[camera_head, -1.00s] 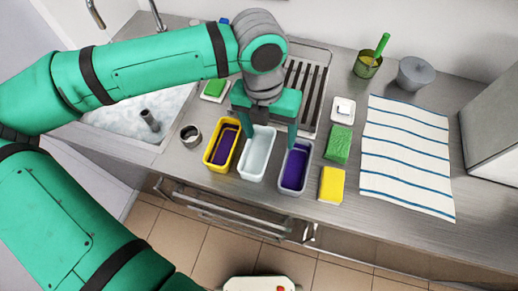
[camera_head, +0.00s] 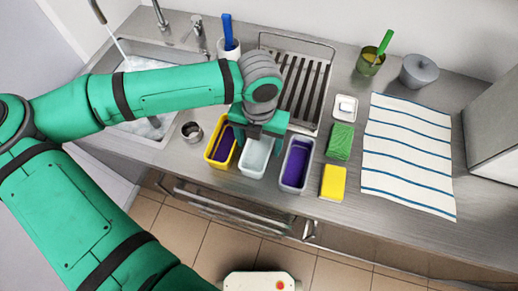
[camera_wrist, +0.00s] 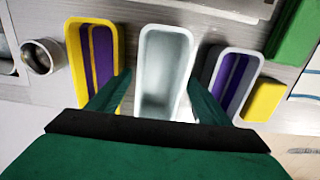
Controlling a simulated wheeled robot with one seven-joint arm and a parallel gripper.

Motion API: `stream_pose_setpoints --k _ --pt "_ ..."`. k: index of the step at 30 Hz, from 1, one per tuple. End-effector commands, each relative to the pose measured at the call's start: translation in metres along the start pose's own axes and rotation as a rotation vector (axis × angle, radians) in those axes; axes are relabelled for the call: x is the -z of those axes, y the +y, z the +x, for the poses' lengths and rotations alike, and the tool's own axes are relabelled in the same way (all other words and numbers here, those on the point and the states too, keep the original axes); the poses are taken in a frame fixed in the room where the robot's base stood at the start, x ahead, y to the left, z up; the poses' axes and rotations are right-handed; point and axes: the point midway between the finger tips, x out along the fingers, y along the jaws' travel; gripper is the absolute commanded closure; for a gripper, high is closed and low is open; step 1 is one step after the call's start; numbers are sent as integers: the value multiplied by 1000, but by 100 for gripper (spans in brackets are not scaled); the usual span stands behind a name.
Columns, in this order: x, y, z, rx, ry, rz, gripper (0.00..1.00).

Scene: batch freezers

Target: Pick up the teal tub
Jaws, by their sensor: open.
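The pale teal tub (camera_head: 255,158) stands upright and looks empty, between a yellow tub (camera_head: 219,147) and a grey tub (camera_head: 296,164). Both neighbours have purple inside. My gripper (camera_head: 260,134) is over the rear part of the pale teal tub and partly hides it. In the wrist view the pale teal tub (camera_wrist: 165,65) lies between my two open green fingers, one near each long side. I cannot tell whether the fingers touch it. The yellow tub (camera_wrist: 92,60) is close beyond the left finger, and the grey tub (camera_wrist: 232,80) beyond the right one.
A steel cup (camera_head: 191,131) stands left of the tubs. A green sponge (camera_head: 340,141), yellow sponge (camera_head: 333,182) and striped towel (camera_head: 408,150) lie to the right. A drying rack (camera_head: 305,85) and white brush cup (camera_head: 229,49) are behind; the sink is at left.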

Motion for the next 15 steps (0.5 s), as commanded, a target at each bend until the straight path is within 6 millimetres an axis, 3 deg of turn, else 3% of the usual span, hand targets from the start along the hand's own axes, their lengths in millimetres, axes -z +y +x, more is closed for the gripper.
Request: stream_pose_setpoints --k 4,12,15 --pt "0 -1 15 0 0 1 28" --pt "0 -1 17 -1 -1 2 28" --pt "0 -1 17 -1 -1 2 50"
